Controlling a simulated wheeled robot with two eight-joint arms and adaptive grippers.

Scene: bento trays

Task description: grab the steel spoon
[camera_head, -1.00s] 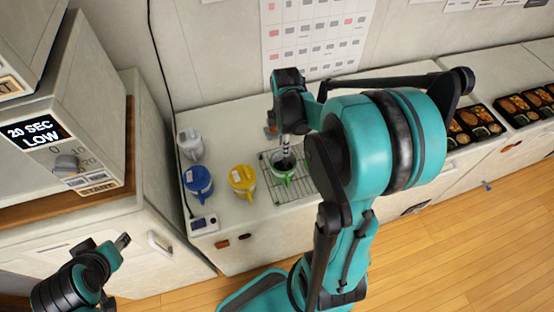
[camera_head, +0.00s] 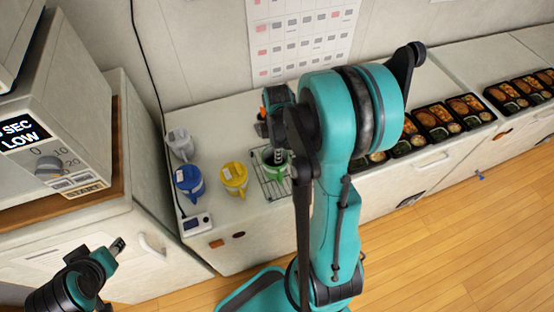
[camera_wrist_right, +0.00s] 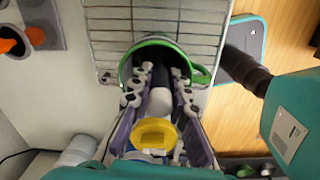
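A green mug (camera_head: 267,160) stands on a wire rack (camera_head: 272,188) on the white counter. I cannot make out the steel spoon for certain; the mug's inside is dark and partly covered by the fingers. My left gripper (camera_head: 117,246) is at the lower left, far from the mug; its finger gap is not clear.
A yellow mug (camera_head: 234,179), a blue mug (camera_head: 189,181) and a white mug (camera_head: 180,144) stand left of the rack. A small device (camera_head: 196,224) lies at the counter's front edge. A microwave (camera_head: 62,150) is at left. Several filled bento trays (camera_head: 433,120) stand right of my right arm.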

